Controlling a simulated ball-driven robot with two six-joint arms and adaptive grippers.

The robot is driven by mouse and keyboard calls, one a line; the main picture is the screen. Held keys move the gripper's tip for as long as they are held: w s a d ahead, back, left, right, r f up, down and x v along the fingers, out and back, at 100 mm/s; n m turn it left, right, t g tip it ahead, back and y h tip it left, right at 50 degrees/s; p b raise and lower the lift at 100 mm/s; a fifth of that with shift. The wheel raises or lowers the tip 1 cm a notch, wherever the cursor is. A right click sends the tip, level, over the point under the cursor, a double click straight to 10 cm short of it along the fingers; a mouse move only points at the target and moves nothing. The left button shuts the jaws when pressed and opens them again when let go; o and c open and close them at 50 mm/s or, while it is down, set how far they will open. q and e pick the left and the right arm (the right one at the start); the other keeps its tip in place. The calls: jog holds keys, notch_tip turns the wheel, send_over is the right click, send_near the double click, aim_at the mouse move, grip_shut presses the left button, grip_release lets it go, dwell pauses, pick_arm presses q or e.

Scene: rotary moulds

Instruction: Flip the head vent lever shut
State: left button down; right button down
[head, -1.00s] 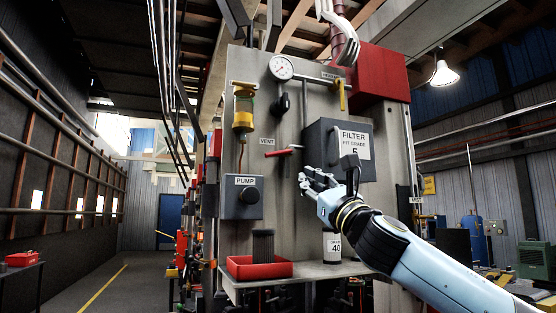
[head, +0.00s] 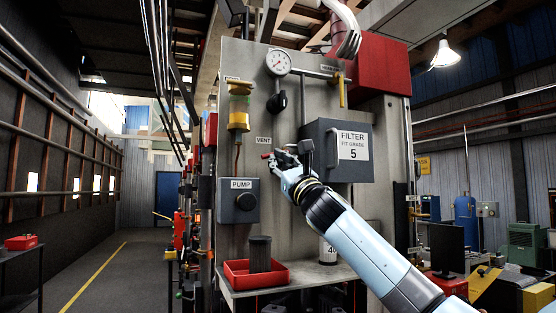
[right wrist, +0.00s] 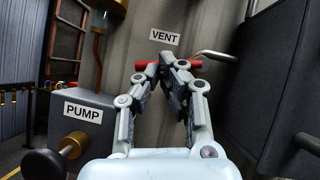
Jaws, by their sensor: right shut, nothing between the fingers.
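A red lever (head: 264,156) lies about level on the grey panel under a plate reading VENT (head: 264,140). In the right wrist view the red lever (right wrist: 141,77) runs across behind the fingertips, with red showing on both sides. My right gripper (head: 277,160) is at this lever, its fingers shut together with nothing between them. It fills the middle of the right wrist view (right wrist: 166,66). The fingers hide the lever's middle, and I cannot tell whether they touch it. A yellow lever (head: 342,92) hangs down higher up, by a small plate too small to read. My left gripper is not in view.
The filter box (head: 322,160) juts out close right of my gripper. The pump box (head: 238,208) is below left. A gauge (head: 278,62) and a yellow-capped cup (head: 238,120) are above. A red tray (head: 236,276) with a dark filter (head: 260,255) stands on the shelf below.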

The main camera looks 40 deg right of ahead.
jog(key=m+h, duration=0.1)
jog(key=m, duration=0.1)
jog(key=m+h+b, duration=0.1)
jog(key=m+h, duration=0.1)
jog(key=r+m+h, duration=0.1)
jog(key=m, duration=0.1)
jog(key=shift+w+a+r+g+h+b, duration=0.1)
jog(key=shift+a+g+h+b, duration=0.2)
jog(key=shift+a+b, duration=0.05)
jog(key=shift+d, duration=0.1)
